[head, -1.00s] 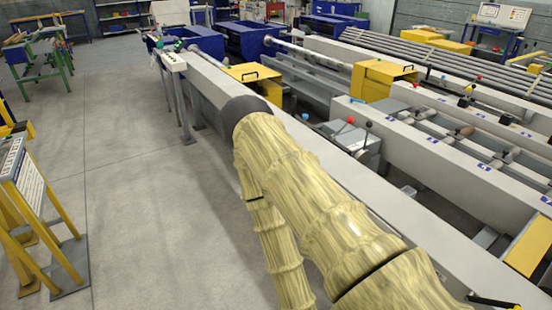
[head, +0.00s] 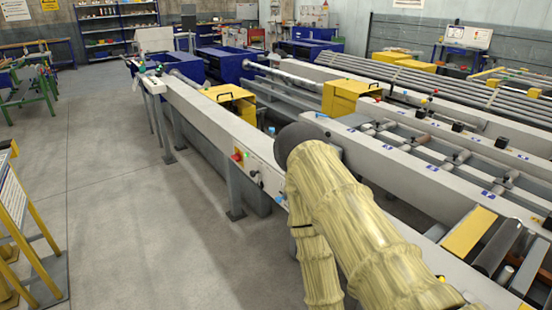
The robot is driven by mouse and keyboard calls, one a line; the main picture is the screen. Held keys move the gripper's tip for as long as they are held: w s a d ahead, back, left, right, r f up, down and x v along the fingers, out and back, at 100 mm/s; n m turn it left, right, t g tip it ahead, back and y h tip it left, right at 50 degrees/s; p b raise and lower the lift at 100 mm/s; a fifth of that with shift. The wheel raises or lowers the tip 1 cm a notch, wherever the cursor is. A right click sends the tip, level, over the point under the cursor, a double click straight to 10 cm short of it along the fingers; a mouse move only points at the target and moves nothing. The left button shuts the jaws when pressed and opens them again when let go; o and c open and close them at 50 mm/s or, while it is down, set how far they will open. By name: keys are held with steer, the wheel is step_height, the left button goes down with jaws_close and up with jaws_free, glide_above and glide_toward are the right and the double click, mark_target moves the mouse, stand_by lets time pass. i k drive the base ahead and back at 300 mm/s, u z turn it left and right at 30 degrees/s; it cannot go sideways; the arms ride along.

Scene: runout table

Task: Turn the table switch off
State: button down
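A small control panel (head: 250,168) is on the side face of the long grey runout table (head: 213,119), just left of my arm. It carries a red button (head: 237,157) on a yellow base, a small green part and a dark knob (head: 257,179). These are too small to tell which one is the table switch or how it is set. My arm, in a cream patterned cover, crosses the lower right and hides part of the table. My gripper is not in view.
Open grey floor (head: 130,190) lies left of the table. A yellow-framed stand (head: 35,225) is at the left edge. Yellow boxes (head: 350,97) and blue machine units (head: 222,64) stand farther back. Rollers and long bars fill the right side.

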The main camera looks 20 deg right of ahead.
mark_target(236, 158)
steer(key=z, duration=0.3)
steer(key=i, duration=1)
steer(key=k, duration=0.6)
steer(key=u, duration=0.95)
steer(key=i, duration=1.3)
steer(key=z, duration=0.25)
